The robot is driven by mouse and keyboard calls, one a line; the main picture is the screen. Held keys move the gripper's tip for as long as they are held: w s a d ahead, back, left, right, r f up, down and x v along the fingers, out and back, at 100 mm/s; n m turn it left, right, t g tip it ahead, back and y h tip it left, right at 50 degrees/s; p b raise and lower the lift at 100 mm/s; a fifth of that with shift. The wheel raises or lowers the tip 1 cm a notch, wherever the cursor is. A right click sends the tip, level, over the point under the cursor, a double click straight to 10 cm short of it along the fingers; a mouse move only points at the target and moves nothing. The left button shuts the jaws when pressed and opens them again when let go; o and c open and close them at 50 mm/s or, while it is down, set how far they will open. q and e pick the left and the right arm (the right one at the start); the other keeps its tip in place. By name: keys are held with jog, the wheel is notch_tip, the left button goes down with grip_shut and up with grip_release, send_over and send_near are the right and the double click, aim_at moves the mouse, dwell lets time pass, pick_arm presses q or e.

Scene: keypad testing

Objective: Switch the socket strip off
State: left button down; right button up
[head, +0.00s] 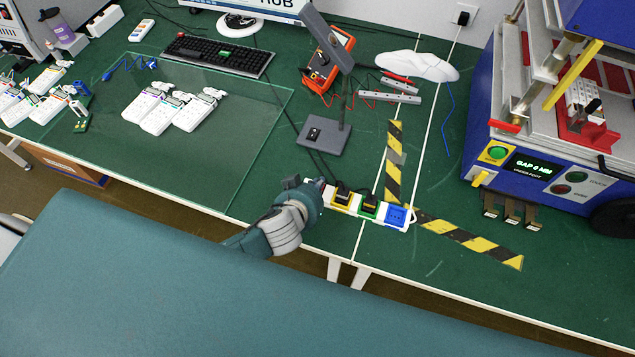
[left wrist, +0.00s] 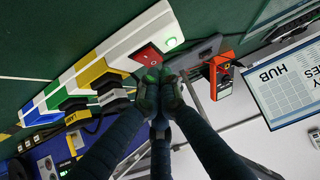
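The white socket strip (head: 410,216) lies near the front edge of the green bench, with yellow, green and blue sockets; black plugs sit in the yellow and green ones. In the left wrist view the strip (left wrist: 117,47) runs diagonally, with a red switch (left wrist: 147,56) and a lit green lamp near its end. My left gripper (head: 312,184) is at the strip's left end and covers the switch in the head view. In the left wrist view its fingertips (left wrist: 160,78) are together, empty, close to the red switch. I cannot tell whether they touch it. My right gripper is out of view.
A lamp stand with a grey base (head: 324,136) stands behind the strip, near an orange multimeter (head: 331,58). A glass-like mat (head: 235,120) lies to the left. A blue machine (head: 545,165) stands right. Bench space around the hazard tape (head: 470,241) is clear.

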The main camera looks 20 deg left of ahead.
pick_arm(q)
jog(key=shift+f, duration=0.1)
jog(key=shift+w+f, duration=0.15)
jog(key=shift+f, duration=0.15)
jog(key=shift+w, duration=0.1)
jog(key=shift+w+r, duration=0.1)
jog(key=shift+w, duration=0.05)
jog(key=shift+w+r, duration=0.1)
jog(key=shift+w, duration=0.55)
